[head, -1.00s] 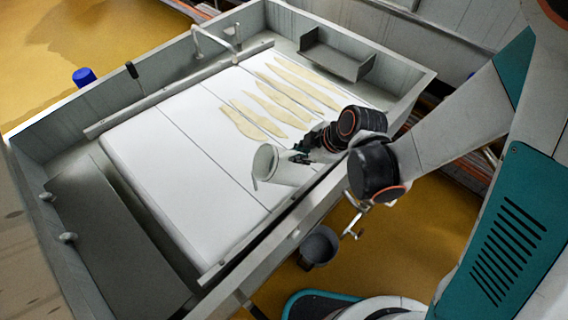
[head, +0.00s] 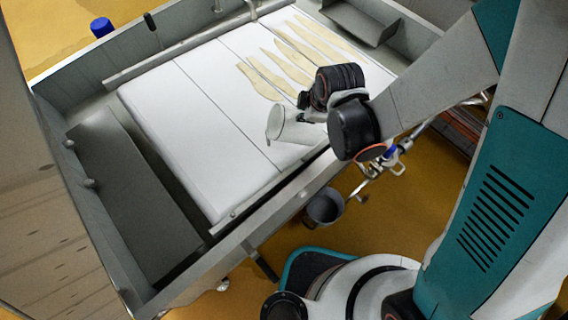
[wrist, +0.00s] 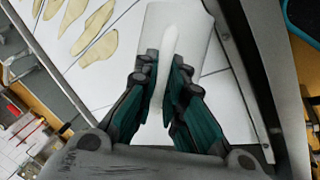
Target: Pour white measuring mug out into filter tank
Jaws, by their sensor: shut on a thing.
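The white measuring mug (head: 293,127) is tilted in the head view, its mouth toward the left. My gripper (head: 306,108) is shut on it from the right side. In the wrist view my gripper (wrist: 163,85) is closed around a pale strip of the mug (wrist: 190,35), which looks like its handle. The filter tank (head: 118,235) is a large grey open box with white panels inside. The mug is over the white panels, near the tank's near right wall. The mug's contents are hidden, and I see no stream.
Several flat tan shapes (head: 262,80) lie on the white panels. A grey trough (head: 361,20) sits at the tank's far corner. A grey bucket (head: 325,206) stands below the near wall. A blue object (head: 101,27) is beyond the far wall.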

